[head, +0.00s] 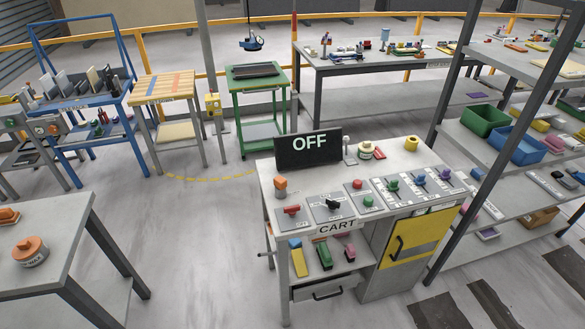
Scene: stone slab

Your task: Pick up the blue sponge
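I cannot pick out a blue sponge with certainty. A yellow item with a blue end (296,244) leans on the lower shelf of the control cart (330,196), at the left. It is too small to tell what it is. Neither of my grippers shows in the head view.
The cart carries an OFF display (308,149), switches and a yellow door (413,240). A grey table (60,222) stands front left. The right rack holds a green bin (485,120) and a blue bin (516,145). The floor between table and cart is clear.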

